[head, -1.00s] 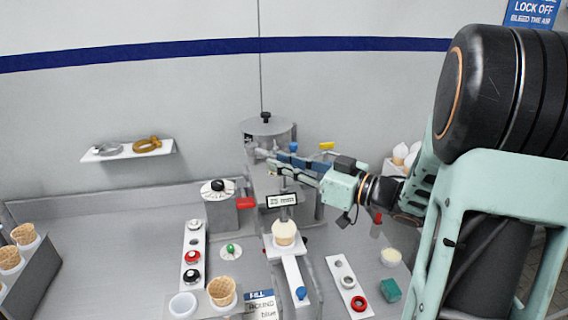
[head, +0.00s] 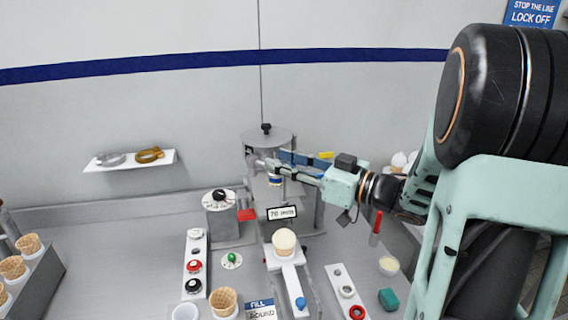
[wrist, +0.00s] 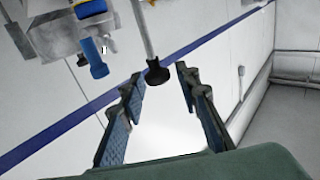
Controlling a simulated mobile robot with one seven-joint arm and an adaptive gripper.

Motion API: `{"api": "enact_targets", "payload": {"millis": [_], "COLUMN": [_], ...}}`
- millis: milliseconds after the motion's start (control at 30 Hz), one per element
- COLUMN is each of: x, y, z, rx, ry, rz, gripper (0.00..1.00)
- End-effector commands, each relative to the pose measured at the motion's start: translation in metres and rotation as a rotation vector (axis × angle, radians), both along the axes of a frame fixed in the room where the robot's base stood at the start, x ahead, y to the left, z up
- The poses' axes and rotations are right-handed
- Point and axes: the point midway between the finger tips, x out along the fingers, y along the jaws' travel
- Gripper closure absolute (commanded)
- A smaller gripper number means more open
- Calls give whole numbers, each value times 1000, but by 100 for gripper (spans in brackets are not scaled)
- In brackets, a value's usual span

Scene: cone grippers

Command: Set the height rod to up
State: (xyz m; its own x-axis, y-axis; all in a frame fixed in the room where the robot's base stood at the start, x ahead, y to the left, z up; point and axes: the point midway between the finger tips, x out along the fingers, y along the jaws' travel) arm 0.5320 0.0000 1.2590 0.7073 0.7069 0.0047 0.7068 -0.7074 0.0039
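My gripper (wrist: 158,92) is open in the wrist view, its two blue-padded fingers apart. A thin grey rod with a black knob (wrist: 154,72), which looks like the height rod, ends between the fingertips, with gaps visible on both sides. In the head view my gripper (head: 268,167) reaches left across the front of the grey filling machine (head: 267,138); the rod is hard to make out there. A display (head: 282,213) appears to read 76 mm. A cone with a pale top (head: 284,242) stands below it on a white slide, clear of the machine head above.
A grey box with a red handle (head: 247,215) stands left of the display. A button panel (head: 194,266), an empty cone (head: 222,302), a green block (head: 388,299) and a cone rack (head: 30,268) occupy the bench. A wall shelf (head: 130,160) holds rings.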

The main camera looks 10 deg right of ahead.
Motion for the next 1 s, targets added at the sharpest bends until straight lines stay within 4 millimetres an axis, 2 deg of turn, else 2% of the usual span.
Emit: {"api": "enact_targets", "payload": {"millis": [267,433,800,1000], "x": [0,-8,-61,-80], "y": [0,-9,-63,-81], "z": [-2,-2,-2,-2], "rx": [0,-1,0,-1], "ry": [4,4,4,4], "rz": [0,-3,-5,-2], "gripper": [65,65,65,65]}}
